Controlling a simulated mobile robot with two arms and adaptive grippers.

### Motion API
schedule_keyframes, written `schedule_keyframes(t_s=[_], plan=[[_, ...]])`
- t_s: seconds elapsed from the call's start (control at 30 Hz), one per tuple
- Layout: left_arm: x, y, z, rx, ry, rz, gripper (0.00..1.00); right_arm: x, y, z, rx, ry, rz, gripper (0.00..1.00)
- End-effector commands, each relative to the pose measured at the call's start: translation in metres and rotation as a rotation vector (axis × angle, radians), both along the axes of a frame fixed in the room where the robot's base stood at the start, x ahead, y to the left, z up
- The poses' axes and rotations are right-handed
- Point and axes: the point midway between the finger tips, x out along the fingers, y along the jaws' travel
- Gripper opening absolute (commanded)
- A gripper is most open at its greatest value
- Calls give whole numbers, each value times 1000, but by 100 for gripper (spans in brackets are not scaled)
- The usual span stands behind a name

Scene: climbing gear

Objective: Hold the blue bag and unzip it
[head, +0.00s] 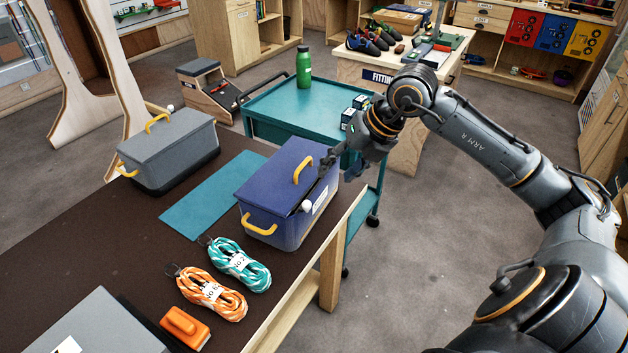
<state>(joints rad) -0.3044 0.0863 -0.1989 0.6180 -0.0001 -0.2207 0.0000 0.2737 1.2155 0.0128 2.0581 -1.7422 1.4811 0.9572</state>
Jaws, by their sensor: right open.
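The blue bag (278,187) stands upright on the dark table near its right edge. It has a yellow handle on top and one on its near end. A round white knob (306,206) sits at the near right corner of its top edge, by a dark strip along the right side. The top looks closed. My right gripper (338,168) is open at the bag's right side, close to the far part of that top edge. I cannot tell whether it touches the bag. My left gripper is not in view.
A grey bag (170,155) stands at the left beyond a teal mat (212,195). A teal rope (240,264), an orange rope (212,293) and an orange brush (185,328) lie nearer. A teal cart (290,115) with a green bottle (303,67) stands behind the table.

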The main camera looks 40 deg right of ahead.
Motion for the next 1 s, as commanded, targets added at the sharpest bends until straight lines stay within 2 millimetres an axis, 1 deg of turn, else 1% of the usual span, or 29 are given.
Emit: schedule_keyframes(t_s=[0.17, 0.23, 0.4, 0.6, 0.8, 1.0], plan=[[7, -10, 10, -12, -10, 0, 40, 11, 9, -22, 10, 3, 2, 47], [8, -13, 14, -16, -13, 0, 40, 18, 12, -34, 11, 2, 3, 47], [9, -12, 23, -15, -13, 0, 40, 32, 21, -64, 11, 3, 4, 47], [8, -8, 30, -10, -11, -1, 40, 46, 29, -94, 10, 1, 3, 47], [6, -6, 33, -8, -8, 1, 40, 54, 33, -111, 9, 1, 3, 47], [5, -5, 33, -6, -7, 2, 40, 56, 34, -115, 7, -1, 3, 47]])
